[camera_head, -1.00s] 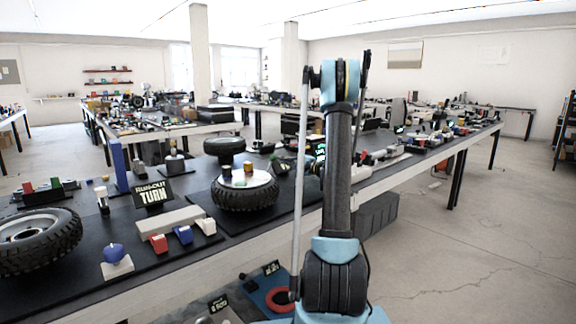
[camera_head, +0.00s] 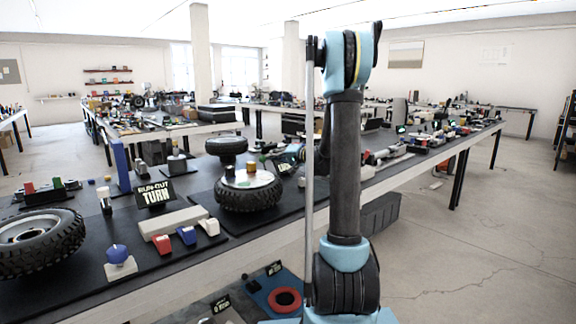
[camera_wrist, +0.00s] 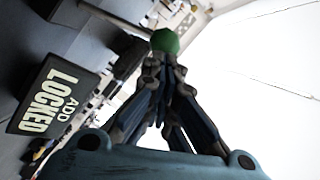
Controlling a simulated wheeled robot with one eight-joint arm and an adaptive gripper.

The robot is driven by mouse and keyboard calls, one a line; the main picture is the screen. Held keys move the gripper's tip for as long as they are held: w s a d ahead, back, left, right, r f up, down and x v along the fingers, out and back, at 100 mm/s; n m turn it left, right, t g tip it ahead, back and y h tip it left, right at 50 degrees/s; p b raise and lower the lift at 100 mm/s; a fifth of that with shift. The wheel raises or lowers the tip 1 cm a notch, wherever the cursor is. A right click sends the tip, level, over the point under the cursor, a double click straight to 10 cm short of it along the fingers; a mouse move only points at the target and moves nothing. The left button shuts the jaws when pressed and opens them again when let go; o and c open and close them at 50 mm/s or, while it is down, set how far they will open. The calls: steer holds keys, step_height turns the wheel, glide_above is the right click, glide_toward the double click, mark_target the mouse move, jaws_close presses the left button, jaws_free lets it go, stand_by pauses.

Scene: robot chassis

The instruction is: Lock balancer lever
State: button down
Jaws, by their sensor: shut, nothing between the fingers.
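In the wrist view my gripper (camera_wrist: 160,68) is shut and empty, its fingers together. A green ball knob (camera_wrist: 165,40) shows right at the fingertips. A dark sign reading "ADD LOCKED" (camera_wrist: 52,98) stands to the left.
A red ring (camera_head: 285,300) lies below. Floor at the right (camera_head: 455,240) is clear.

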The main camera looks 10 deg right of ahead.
steer(key=shift+s+a+n, duration=0.15)
steer(key=shift+a+n, duration=0.15)
steer(key=w+d+r+v, duration=0.1)
steer(key=w+v, duration=0.1)
steer(key=v, duration=2)
steer(key=shift+s+d+r, duration=0.2)
steer(key=shift+d+r, duration=0.05)
steer(key=shift+d, duration=0.3)
